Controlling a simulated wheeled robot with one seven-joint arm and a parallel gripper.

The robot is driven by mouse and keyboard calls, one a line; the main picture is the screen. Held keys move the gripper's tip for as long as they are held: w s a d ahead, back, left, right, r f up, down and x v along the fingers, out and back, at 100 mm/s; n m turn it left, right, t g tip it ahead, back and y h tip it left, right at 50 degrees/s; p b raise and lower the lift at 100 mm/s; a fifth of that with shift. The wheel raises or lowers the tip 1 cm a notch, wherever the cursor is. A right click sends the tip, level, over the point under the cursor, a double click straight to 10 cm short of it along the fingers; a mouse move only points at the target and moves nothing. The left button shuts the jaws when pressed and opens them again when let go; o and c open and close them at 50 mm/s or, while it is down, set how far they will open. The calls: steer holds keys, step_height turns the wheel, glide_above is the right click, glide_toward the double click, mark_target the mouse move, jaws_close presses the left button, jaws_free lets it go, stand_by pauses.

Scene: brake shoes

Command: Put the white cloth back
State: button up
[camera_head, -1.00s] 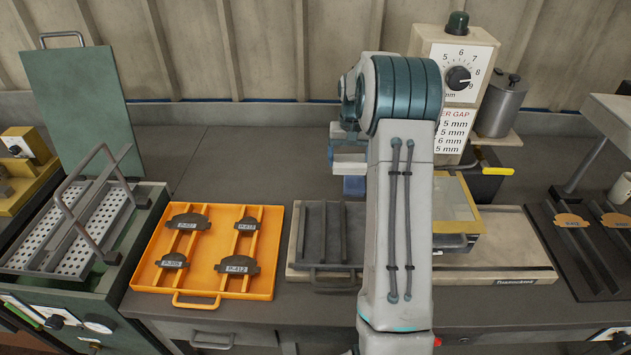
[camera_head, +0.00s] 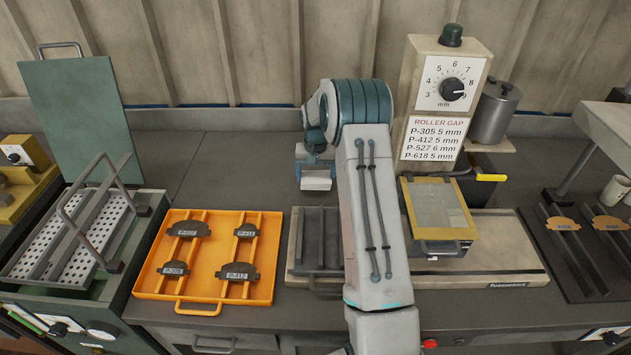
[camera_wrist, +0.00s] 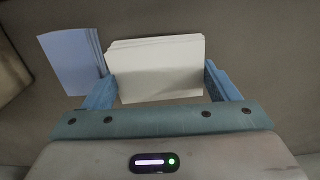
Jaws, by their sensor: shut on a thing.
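The white cloth (camera_wrist: 155,68) is a folded, layered cream-white stack in the wrist view. It fills the space between the two blue fingers of my gripper (camera_wrist: 158,76), which is shut on it. A blue folded stack (camera_wrist: 72,62) lies just left of the left finger in the wrist view.
An orange tray (camera_head: 264,292) with several labelled brake shoes stands left of my arm. A dark rack (camera_head: 318,240) is close beside the arm. A gold-framed unit (camera_head: 438,212) and a gauge box (camera_head: 450,85) stand right. The back left of the bench (camera_head: 230,160) is clear.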

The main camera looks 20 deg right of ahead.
mark_target(316, 176)
steer(key=shift+f+p, duration=0.5)
steer(key=shift+f, duration=1.3)
